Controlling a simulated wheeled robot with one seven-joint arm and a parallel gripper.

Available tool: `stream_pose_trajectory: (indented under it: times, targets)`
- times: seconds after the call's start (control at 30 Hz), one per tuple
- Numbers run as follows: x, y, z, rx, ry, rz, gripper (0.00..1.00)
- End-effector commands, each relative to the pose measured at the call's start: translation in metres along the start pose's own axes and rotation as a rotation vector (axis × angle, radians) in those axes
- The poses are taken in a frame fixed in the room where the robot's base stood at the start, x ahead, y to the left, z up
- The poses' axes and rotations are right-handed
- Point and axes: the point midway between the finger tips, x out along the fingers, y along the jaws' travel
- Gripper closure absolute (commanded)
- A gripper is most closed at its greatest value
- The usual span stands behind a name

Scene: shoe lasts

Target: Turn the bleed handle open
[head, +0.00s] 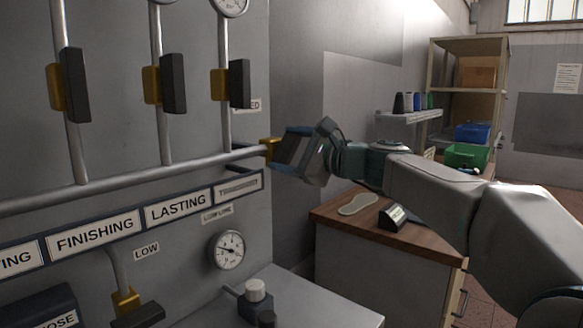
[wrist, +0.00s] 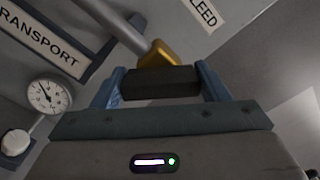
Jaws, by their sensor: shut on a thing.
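The brass bleed valve (head: 270,150) sits at the right end of the long grey pipe; it also shows in the wrist view (wrist: 159,54). Its dark bleed handle (wrist: 160,83) lies across the gap between my two blue fingers, just in front of the brass body. My gripper (wrist: 160,88) is shut on this handle. In the head view my gripper (head: 292,150) covers the handle, so its angle to the pipe is hard to tell there. A partly cut-off label ending in "LEED" (wrist: 198,14) is on the wall above the valve.
Several upright pipes with brass valves and dark handles (head: 173,84) stand left of my gripper. A low-line gauge (head: 227,249) and a grey ledge (head: 320,295) are below.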

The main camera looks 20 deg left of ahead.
Motion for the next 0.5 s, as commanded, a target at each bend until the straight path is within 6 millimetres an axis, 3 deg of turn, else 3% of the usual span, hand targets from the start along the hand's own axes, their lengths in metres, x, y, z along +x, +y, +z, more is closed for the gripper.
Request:
stream_pose_trajectory:
  times: [0.5]
  targets:
    - [0.0009, 0.0064, -0.0019, -0.468, -0.005, 0.001, 0.55]
